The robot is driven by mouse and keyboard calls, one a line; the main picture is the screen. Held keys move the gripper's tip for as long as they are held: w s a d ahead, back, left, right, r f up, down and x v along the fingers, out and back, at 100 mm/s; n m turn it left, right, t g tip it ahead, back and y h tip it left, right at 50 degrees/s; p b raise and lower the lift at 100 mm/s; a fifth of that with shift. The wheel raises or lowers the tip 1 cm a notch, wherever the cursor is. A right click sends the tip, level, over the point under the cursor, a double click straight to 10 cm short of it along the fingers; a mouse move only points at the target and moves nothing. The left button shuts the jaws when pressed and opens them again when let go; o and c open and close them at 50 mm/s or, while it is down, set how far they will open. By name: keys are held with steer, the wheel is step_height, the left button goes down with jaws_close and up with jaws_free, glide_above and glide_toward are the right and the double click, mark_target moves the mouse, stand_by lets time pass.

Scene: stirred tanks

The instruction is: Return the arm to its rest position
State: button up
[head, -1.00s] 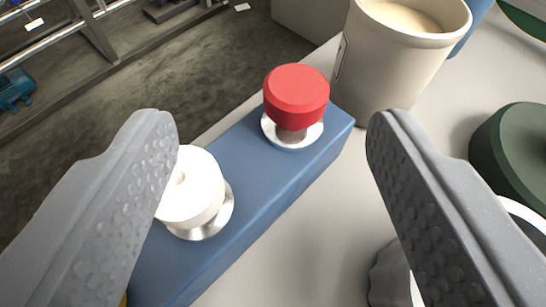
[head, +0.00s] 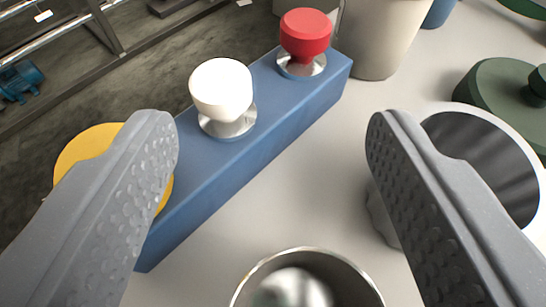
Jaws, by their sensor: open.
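My gripper (head: 272,150) shows in the head view with its two grey fingers wide apart, one at the left and one at the right. Nothing is held between them. Beyond and between the fingers is a blue box (head: 262,118) with a white knob (head: 221,88) and a red knob (head: 305,35) on metal collars. A yellow round thing (head: 88,148) is partly hidden behind the left finger. The rest position itself cannot be made out in the view.
A metal cup (head: 262,272) stands at the bottom middle. An open round container (head: 440,120) is partly behind the right finger. A dark green lid (head: 490,85) and a beige cup (head: 380,40) stand farther back. Bare grey worktop (head: 310,190) lies between. The floor is at upper left.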

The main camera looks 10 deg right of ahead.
step_height(320, 180, up, 13)
steer(key=w+a, duration=0.1)
steer(key=w, duration=0.2)
steer(key=s+a+r, duration=0.3)
steer(key=a+r, duration=0.2)
steer(key=r, duration=0.5)
steer(key=s+a+r+n+t+y, duration=0.1)
steer(key=s+a+r, duration=0.3)
steer(key=r, duration=0.5)
steer(key=s+a+r+t, duration=0.1)
steer(key=s+a+r, duration=0.3)
steer(key=r, duration=0.6)
steer(key=shift+a+r+y, duration=0.3)
steer(key=shift+a+r, duration=0.05)
steer(key=shift+a, duration=0.55)
